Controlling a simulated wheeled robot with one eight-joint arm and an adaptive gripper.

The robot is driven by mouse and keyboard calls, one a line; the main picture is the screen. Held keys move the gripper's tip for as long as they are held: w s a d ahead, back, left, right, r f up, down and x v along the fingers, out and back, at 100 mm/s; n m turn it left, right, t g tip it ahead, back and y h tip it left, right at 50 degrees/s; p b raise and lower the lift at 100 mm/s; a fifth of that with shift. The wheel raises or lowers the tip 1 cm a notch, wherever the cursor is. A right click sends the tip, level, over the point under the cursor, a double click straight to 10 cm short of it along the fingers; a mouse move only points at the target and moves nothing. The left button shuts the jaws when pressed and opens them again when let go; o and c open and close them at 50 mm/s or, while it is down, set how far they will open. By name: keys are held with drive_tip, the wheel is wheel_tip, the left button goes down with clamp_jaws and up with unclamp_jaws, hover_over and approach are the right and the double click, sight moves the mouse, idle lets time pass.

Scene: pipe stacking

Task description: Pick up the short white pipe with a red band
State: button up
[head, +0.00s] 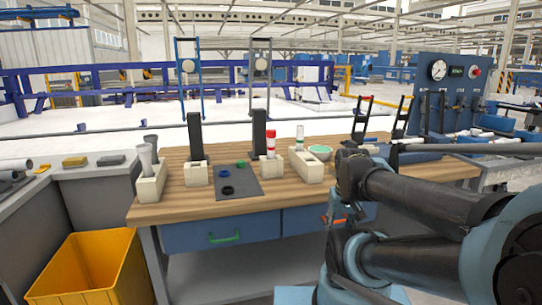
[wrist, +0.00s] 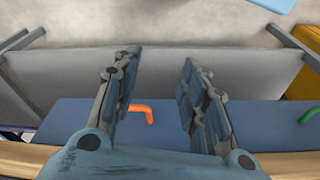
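I cannot tell which of the two is the shorter pipe. My gripper (wrist: 158,60) is open and empty in the wrist view, pointing past the bench's blue drawer fronts toward the grey surface below. Neither pipe shows in the wrist view. My arm reaches in from the right in the head view.
The workbench (head: 170,211) also carries grey pipes (head: 146,158) in a block, two black uprights (head: 195,135) and a dark mat (head: 240,188) with rings. A yellow bin (head: 90,270) stands at left.

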drive_tip(key=w+a+r+n, duration=0.3)
drive_tip(key=w+r+n, duration=0.25)
drive_tip(key=r, duration=0.55)
wheel_tip(320, 180, up, 23)
drive_tip(key=n+g, duration=0.2)
drive_tip(key=n, duration=1.4)
hover_over(271, 147)
drive_tip(key=w, duration=0.1)
drive_tip(key=shift+w+f+m, duration=0.2)
drive_tip(key=shift+f+m, duration=0.05)
drive_tip(key=shift+f, duration=0.25)
wheel_tip(271, 147, down, 12)
drive_tip(key=shift+d+r, duration=0.1)
drive_tip(key=shift+r, duration=0.15)
drive_tip(key=shift+w+f, duration=0.15)
drive_tip(key=shift+f, duration=2.4)
drive_tip(key=c, duration=1.1)
